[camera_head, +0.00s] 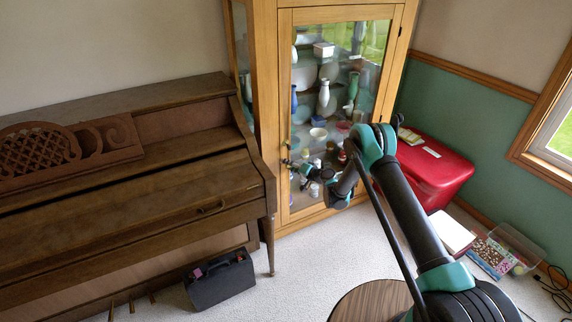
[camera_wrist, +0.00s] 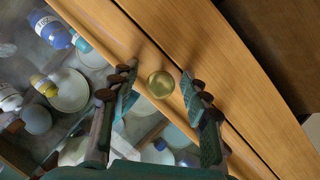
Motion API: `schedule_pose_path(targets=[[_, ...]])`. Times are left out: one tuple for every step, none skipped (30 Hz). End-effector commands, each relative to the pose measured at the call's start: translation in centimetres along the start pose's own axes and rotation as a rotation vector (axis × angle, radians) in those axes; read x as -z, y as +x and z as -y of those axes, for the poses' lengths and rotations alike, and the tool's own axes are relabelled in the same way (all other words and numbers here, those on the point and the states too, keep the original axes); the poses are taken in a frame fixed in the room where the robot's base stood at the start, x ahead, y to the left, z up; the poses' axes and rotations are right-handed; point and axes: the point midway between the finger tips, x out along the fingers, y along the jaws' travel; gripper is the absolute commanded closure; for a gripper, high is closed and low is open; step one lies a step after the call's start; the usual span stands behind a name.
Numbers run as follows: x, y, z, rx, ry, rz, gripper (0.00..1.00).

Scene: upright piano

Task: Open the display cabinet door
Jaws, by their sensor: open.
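The wooden display cabinet (camera_head: 264,60) stands against the back wall, to the right of the piano. Its glass-fronted door (camera_head: 285,110) looks shut in the frame. A round brass knob (camera_wrist: 160,85) sits on the door's wooden stile in the wrist view. My gripper (camera_head: 290,168) reaches the left edge of the door at knob height. In the wrist view its two fingers are apart, one on each side of the knob, with visible gaps between knob and fingers. In the head view the knob is too small to make out clearly beside the gripper.
Vases and dishes stand on shelves behind the glass. The brown piano (camera_head: 130,210) is left of the cabinet, with a dark case (camera_head: 220,282) on the carpet below. A red chest (camera_head: 435,170) stands at right. A round wooden table (camera_head: 370,302) is in front; carpet lies between.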

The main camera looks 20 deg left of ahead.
Motion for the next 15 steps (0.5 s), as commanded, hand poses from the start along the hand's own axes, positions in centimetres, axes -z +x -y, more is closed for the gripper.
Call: schedule_pose_path(targets=[[-0.01, 0.0, -0.01, 0.0, 0.0, 0.0, 0.53], [0.0, 0.0, 0.0, 0.0, 0.0, 0.0, 0.53], [0.0, 0.0, 0.0, 0.0, 0.0, 0.0, 0.53], [0.0, 0.0, 0.0, 0.0, 0.0, 0.0, 0.53], [0.0, 0.0, 0.01, 0.0, 0.0, 0.0, 0.53], [0.0, 0.0, 0.01, 0.0, 0.0, 0.0, 0.57], [0.0, 0.0, 0.01, 0.0, 0.0, 0.0, 0.61], [0.01, 0.0, 0.01, 0.0, 0.0, 0.0, 0.64], [0.01, 0.0, 0.01, 0.0, 0.0, 0.0, 0.69], [0.01, 0.0, 0.01, 0.0, 0.0, 0.0, 0.73], [0.01, -0.01, 0.01, 0.0, 0.0, 0.0, 0.77], [0.01, -0.01, 0.01, 0.0, 0.0, 0.0, 0.82], [0.01, -0.01, 0.01, 0.0, 0.0, 0.0, 0.85], [0.01, -0.01, 0.01, 0.0, 0.0, 0.0, 0.89], [0.02, -0.01, 0.01, 0.0, 0.0, 0.0, 0.94]])
